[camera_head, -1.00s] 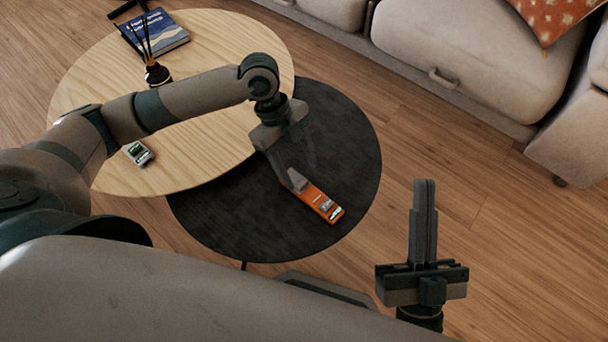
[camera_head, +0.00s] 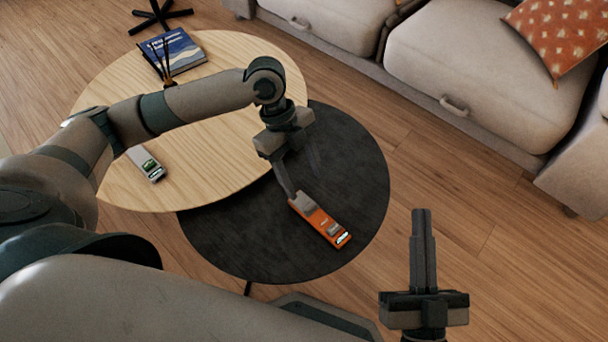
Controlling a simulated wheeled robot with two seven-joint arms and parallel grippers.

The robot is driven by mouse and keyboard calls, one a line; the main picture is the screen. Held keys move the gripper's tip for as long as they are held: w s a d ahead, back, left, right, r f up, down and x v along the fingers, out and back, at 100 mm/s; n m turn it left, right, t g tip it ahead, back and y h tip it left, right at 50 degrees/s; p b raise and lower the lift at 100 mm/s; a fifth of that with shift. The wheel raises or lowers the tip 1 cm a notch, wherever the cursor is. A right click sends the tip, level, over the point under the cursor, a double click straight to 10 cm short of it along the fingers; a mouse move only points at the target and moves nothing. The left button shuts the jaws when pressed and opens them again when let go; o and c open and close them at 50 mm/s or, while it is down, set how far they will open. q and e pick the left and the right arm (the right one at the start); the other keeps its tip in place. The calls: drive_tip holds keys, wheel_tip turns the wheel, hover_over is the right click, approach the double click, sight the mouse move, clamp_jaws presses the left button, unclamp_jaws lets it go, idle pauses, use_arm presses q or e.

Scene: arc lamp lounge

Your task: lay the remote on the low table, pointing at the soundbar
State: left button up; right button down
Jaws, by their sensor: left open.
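An orange, remote-like object (camera_head: 325,224) with a grey upper-left end and small dark and light markings lies on the dark round table (camera_head: 225,240). It slants from upper left to lower right. I take it for the remote. My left gripper (camera_head: 301,177) is open, fingers pointing down, just above and behind its upper-left end. I cannot tell whether a fingertip touches it. My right gripper (camera_head: 423,250) is shut and empty, pointing up, off the table's lower right. I cannot make out a soundbar.
A pale wooden round table (camera_head: 228,55) overlaps the dark one. It bears a blue book (camera_head: 178,52), a dark reed diffuser (camera_head: 168,78), partly hidden by my arm, and a grey device with a green patch (camera_head: 147,165). A beige sofa (camera_head: 465,65) stands behind; wooden floor is clear at right.

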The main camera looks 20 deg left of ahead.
use_arm(q)
drive_tip(key=d+f+n+t+h, duration=0.2)
drive_tip(key=d+n+t+h, duration=0.35)
drive_tip(key=d, duration=1.05)
wheel_tip(320, 180, up, 6)
drive_tip(key=s+d+n+t+h, duration=0.2)
drive_tip(key=d+n+t+h, duration=0.1)
drive_tip(key=n+t, duration=0.3)
drive_tip(key=s+a+r+n+t+y, duration=0.4)
drive_tip(key=s+a+r+n+t, duration=0.4)
drive_tip(key=a+r+t, duration=0.2)
drive_tip(key=shift+t+y, duration=0.35)
drive_tip(key=shift+t, duration=0.3)
drive_tip(key=shift+a, duration=0.1)
